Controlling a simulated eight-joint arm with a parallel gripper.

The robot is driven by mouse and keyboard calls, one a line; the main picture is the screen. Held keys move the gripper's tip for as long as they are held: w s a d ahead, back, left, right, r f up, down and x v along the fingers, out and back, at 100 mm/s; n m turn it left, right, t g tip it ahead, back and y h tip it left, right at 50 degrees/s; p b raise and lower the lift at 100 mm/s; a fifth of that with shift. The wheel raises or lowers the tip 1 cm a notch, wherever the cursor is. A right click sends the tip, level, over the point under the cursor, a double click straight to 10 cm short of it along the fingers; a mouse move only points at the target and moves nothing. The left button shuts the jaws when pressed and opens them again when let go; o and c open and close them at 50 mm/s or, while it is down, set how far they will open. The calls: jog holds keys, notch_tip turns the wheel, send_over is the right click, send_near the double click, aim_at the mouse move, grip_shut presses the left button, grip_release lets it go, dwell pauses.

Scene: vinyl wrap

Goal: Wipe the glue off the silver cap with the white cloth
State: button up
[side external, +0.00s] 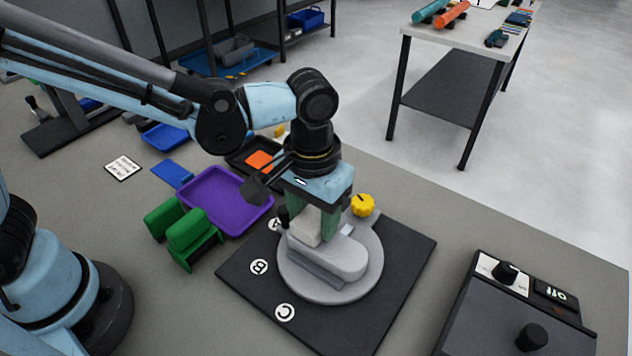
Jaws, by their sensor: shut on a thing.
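My gripper (318,222) points down over the round grey plate, with its greenish fingers shut on the white cloth (303,232). The cloth is a small pale block shape and is partly hidden by the fingers. The silver cap (335,262) is a long, rounded grey piece lying on the round grey plate (363,288). The cloth is at the cap's upper left end and looks very close to it; I cannot tell whether they touch. I cannot make out any glue on the cap.
The plate sits on a black mat (405,262) with white A, B and C marks. A yellow knob (363,204) stands behind it. Left are a green holder (192,240) and a purple tray (235,212). A black control box (515,320) is at the right.

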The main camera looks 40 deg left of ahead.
jog(key=shift+s, duration=2)
jog(key=shift+w+r, duration=0.1)
jog(key=shift+w, duration=1.25)
jog(key=w, duration=0.3)
jog(key=shift+w, duration=0.45)
jog(key=shift+r, duration=3.95)
jog(key=shift+f, duration=0.15)
